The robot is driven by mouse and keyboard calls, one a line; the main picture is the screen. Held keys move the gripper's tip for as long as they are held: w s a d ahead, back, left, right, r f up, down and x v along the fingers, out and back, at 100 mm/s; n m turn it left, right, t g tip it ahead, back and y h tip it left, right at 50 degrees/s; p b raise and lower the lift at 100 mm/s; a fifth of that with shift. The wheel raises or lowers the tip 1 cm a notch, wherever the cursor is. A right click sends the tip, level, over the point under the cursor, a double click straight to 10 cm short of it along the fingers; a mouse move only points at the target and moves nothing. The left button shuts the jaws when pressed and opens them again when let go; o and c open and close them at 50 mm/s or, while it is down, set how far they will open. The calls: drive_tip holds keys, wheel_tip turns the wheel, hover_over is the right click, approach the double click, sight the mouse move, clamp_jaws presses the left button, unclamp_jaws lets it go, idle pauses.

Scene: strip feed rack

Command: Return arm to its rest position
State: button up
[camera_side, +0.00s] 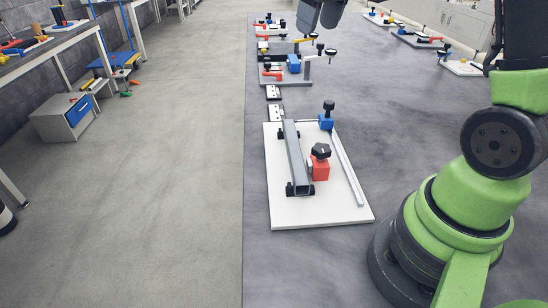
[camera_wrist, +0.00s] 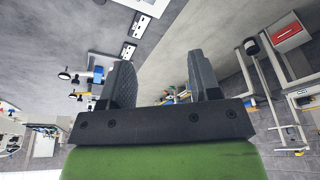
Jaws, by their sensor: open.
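My gripper (camera_wrist: 162,76) is open in the wrist view, with its two dark fingers well apart and nothing between them. In the side view my gripper (camera_side: 322,14) shows only in part at the top edge, raised above the far part of the table. My green arm stands at the right of the side view. The white base plate (camera_side: 345,215) of the rack lies on the grey table, apart from my gripper. It carries a long grey bar (camera_side: 296,158), a red block with a black knob (camera_side: 320,166), a blue block (camera_side: 326,122) and a thin rail (camera_side: 347,170).
Small white-and-dark plates (camera_side: 274,92) lie behind the rack. Further fixtures with red and blue parts (camera_side: 293,65) stand beyond them, below my gripper. More fixtures (camera_side: 462,67) line the far right. The table (camera_side: 400,110) between is clear. A workbench (camera_side: 50,45) stands at the left.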

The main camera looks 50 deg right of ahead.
drive_tip(key=s+a+r+m+t+y, duration=0.1)
drive_tip(key=s+a+t, duration=0.3)
drive_tip(key=s+a, duration=1)
drive_tip(key=s+m+y, duration=0.1)
drive_tip(key=s, duration=0.2)
drive_tip(key=shift+s+r+m, duration=0.2)
drive_tip(key=shift+s+m, duration=0.05)
drive_tip(key=shift+m, duration=0.05)
idle(0.8)
